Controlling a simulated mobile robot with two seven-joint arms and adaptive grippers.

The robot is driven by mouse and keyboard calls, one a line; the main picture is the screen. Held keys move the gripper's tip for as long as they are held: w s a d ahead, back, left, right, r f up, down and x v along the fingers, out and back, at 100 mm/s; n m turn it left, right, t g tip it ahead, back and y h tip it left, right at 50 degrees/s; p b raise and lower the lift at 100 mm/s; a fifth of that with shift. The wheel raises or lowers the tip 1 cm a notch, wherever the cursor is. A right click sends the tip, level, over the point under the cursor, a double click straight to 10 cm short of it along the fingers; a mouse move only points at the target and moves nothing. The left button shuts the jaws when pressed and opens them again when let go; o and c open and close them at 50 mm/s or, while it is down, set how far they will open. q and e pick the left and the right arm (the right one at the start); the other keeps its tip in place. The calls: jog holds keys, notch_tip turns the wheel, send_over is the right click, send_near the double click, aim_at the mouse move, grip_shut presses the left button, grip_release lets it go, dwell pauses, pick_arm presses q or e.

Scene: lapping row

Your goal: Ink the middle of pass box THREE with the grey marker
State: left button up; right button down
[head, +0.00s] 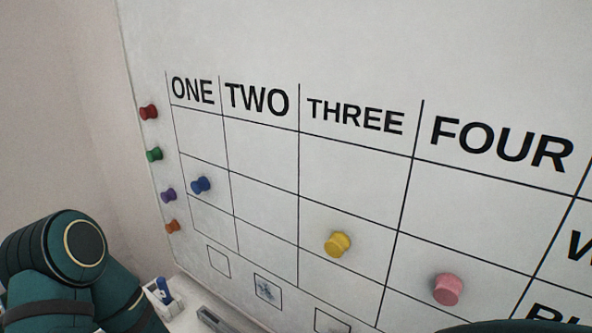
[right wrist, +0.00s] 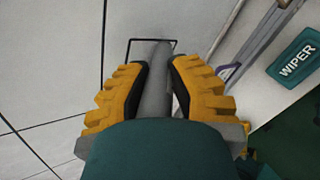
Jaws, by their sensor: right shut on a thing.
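The whiteboard (head: 270,60) carries a grid headed ONE, TWO, THREE and FOUR. Small pass boxes run below it. The box under THREE (head: 332,321) is cut by the bottom edge of the head view, and its visible part looks blank. In the right wrist view my right gripper (right wrist: 160,70) is shut on the grey marker (right wrist: 155,95). The marker's far end lies over a small box outline (right wrist: 129,50); I cannot tell whether it touches the board, and it hides much of the box. My left gripper is out of view.
Box TWO (head: 267,289) has dark scribble in it; box ONE (head: 218,261) is blank. Coloured magnets, such as a yellow one (head: 338,244) and a pink one (head: 448,289), stick out from the board. A green wiper (right wrist: 296,60) lies beside the tray at right in the wrist view.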

jog(key=shift+w+r, duration=0.1)
jog(key=shift+r, duration=0.05)
jog(key=shift+w, duration=0.1)
jog(key=shift+w+a, duration=2.05)
jog(key=shift+a, duration=0.75)
jog(key=shift+s+d+r+b, duration=0.15)
jog(key=shift+s+d+b, duration=0.1)
jog(key=shift+s+d, duration=0.6)
jog(key=shift+s+d+r+b, duration=0.25)
jog(key=shift+s+d, duration=0.35)
jog(key=shift+d, duration=0.45)
jog(key=shift+s+d+r+b, duration=0.1)
jog(key=shift+s+d+b, duration=0.15)
jog(key=shift+s+d, duration=0.6)
jog(key=shift+w+d, duration=0.1)
jog(key=s+a, duration=0.3)
jog(key=s, duration=0.2)
jog(key=shift+a, duration=0.3)
jog(key=shift+a, duration=0.1)
